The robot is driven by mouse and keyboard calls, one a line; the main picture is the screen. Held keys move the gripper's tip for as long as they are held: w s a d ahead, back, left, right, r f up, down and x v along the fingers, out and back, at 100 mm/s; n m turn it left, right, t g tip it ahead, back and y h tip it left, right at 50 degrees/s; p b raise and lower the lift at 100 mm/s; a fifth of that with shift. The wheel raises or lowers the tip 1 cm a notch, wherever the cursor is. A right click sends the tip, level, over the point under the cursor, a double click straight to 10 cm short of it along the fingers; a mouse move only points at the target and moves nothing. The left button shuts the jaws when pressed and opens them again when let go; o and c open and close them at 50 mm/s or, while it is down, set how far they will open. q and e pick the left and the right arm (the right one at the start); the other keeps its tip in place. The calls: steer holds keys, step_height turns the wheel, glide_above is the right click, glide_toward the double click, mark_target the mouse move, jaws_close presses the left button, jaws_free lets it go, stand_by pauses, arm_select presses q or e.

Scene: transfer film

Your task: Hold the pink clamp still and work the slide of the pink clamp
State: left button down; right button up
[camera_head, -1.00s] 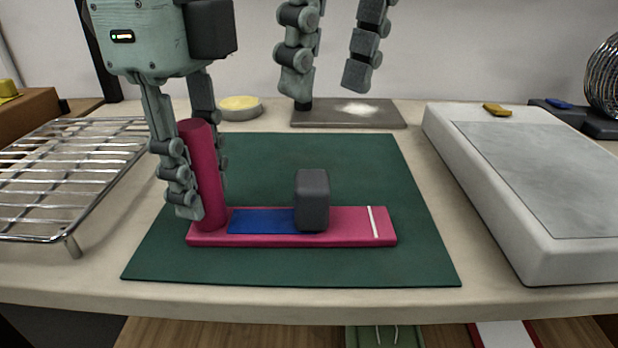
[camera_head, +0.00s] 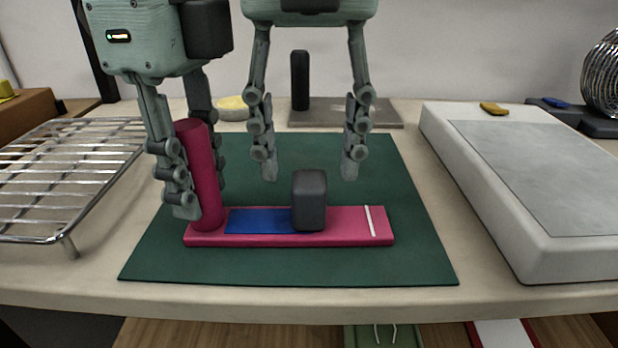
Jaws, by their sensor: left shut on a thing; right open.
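The pink clamp (camera_head: 345,238) lies flat on the green mat (camera_head: 250,266), with an upright pink post at its left end. A blue strip (camera_head: 258,221) runs along its top, and a white line (camera_head: 370,220) crosses near its right end. The dark grey slide (camera_head: 310,200) stands around the middle of the clamp, at the right end of the visible blue. My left gripper (camera_head: 202,206) is shut on the clamp's pink post (camera_head: 206,180). My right gripper (camera_head: 307,170) is open and empty, its fingers pointing down above and behind the slide, spread wider than it.
A wire rack (camera_head: 80,160) stands at left and a white slab with a grey top (camera_head: 530,180) at right. Behind the mat are a round yellow-topped dish (camera_head: 231,110) and a grey plate (camera_head: 385,115) with a black upright piece (camera_head: 299,80).

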mark_target(310, 177)
steer(key=shift+f, duration=1.9)
jaws_close()
